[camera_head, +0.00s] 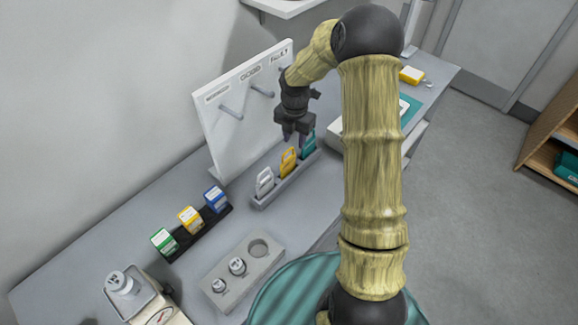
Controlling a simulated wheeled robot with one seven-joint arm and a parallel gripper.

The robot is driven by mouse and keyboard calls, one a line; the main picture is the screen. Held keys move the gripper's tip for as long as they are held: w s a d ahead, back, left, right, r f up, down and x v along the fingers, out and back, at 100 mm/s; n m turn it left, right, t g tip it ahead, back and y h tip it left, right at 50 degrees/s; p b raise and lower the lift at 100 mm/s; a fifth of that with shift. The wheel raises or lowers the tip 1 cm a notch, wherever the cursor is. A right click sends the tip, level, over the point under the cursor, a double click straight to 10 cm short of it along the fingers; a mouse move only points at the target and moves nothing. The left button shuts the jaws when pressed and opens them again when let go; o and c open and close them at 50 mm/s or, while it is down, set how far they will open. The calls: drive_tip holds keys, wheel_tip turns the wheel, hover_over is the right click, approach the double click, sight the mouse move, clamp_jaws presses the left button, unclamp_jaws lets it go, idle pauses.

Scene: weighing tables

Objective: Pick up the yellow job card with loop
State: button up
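The yellow job card with loop (288,163) stands upright in the middle of a grey rack (266,201), between a white looped card (265,184) and a teal looped card (309,146). My gripper (296,138) points down just above and behind the yellow card in the picture, near the teal card. Its two fingers look apart, with nothing seen between them. Whether it touches the teal card cannot be told.
A white board (224,135) with pegs stands behind the rack. A black holder (192,233) with green, yellow and blue boxes, a grey weight block (216,269) and a scale (152,312) are nearer. A yellow item (411,75) lies on the far table.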

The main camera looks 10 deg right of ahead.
sight(293, 154)
drive_tip(key=shift+a+f+p, duration=0.15)
drive_tip(key=shift+f+p, duration=0.2)
drive_tip(key=shift+f, duration=0.8)
drive_tip(key=shift+f+p, duration=1.5)
drive_tip(key=shift+f, duration=1.1)
clamp_jaws()
